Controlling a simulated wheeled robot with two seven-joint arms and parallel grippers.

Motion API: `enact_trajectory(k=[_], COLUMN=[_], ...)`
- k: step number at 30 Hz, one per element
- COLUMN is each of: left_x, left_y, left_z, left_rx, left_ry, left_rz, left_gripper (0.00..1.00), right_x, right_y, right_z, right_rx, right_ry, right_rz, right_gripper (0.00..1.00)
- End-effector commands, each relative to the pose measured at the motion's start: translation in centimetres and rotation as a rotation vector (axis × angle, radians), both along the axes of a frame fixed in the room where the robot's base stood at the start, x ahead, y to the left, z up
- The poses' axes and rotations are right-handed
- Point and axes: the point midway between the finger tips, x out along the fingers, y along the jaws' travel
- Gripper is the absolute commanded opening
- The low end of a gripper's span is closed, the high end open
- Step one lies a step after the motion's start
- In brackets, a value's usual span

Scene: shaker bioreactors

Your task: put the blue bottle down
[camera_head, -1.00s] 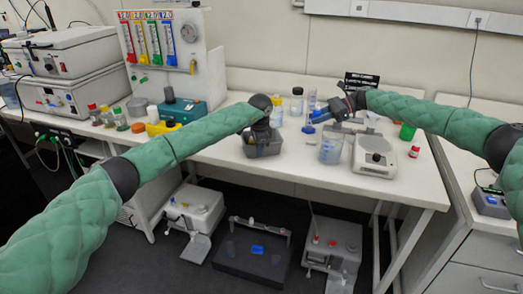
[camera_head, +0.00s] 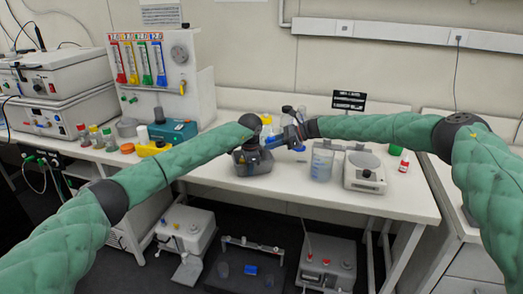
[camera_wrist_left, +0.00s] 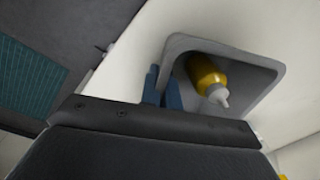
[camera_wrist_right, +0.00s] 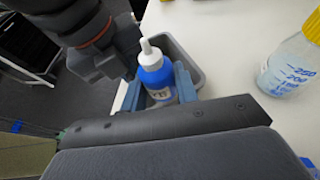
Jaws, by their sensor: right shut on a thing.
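The blue bottle (camera_wrist_right: 157,80), with a white nozzle cap, is upright between the fingers of my right gripper (camera_wrist_right: 158,92). In the right wrist view it overlaps the grey bin (camera_wrist_right: 184,50); whether it touches the bin's floor is hidden. In the head view my right gripper (camera_head: 291,138) is just right of the bin (camera_head: 240,168). My left gripper (camera_head: 256,146) is low over the bin. In the left wrist view its blue fingers (camera_wrist_left: 162,88) are at the bin's wall (camera_wrist_left: 190,40); their closure on it is unclear. A yellow bottle (camera_wrist_left: 205,75) lies in the bin.
A clear beaker (camera_head: 321,163) and a white balance-like device (camera_head: 364,173) stand right of the bin. A red-capped bottle (camera_head: 404,161) is further right. A teal device (camera_head: 174,131) and a yellow holder (camera_head: 154,148) are left. Bare tabletop lies in front.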

Motion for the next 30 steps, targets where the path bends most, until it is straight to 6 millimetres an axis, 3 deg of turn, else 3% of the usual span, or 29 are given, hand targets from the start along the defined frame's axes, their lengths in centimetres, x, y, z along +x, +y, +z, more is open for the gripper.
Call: enact_trajectory(k=[15,30], left_x=[0.0,0.0], left_y=[0.0,0.0], left_z=[0.0,0.0], left_rx=[0.000,0.000], left_ry=[0.000,0.000], left_rz=[0.000,0.000], left_gripper=[0.00,0.00], right_x=[0.3,0.3], right_y=[3.9,4.0], right_z=[-2.7,-3.4], right_rx=[0.000,0.000], right_ry=[0.000,0.001], right_rz=[0.001,0.001], right_gripper=[0.12,0.12])
